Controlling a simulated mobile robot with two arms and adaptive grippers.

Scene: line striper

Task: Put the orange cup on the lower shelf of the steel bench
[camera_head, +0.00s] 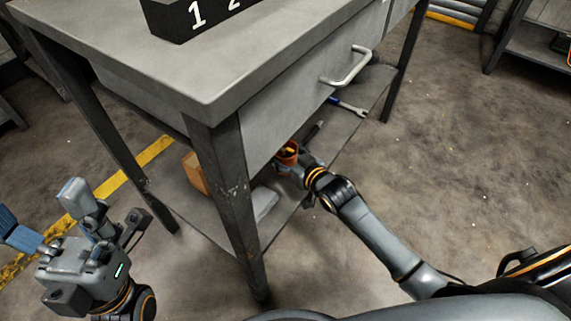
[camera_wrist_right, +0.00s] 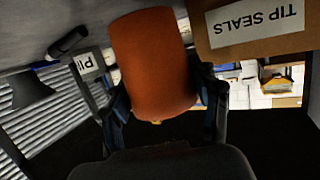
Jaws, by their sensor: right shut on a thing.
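The orange cup (camera_head: 289,150) is under the drawer of the steel bench (camera_head: 215,75), over its lower shelf (camera_head: 335,125). My right gripper (camera_head: 290,163) reaches in from the open side and is shut on the cup. In the right wrist view, which is upside down, the cup (camera_wrist_right: 152,62) sits between the two fingers (camera_wrist_right: 165,100). Its base is close to the grey shelf surface (camera_wrist_right: 25,25); I cannot tell whether they touch. My left gripper (camera_head: 50,210) is open and empty, left of the bench.
A wrench (camera_head: 347,106) and a dark tool (camera_head: 314,131) lie on the lower shelf. A cardboard box labelled TIP SEALS (camera_wrist_right: 255,22) stands beside the cup. A bench leg (camera_head: 228,195) and the drawer handle (camera_head: 347,67) are near my right arm.

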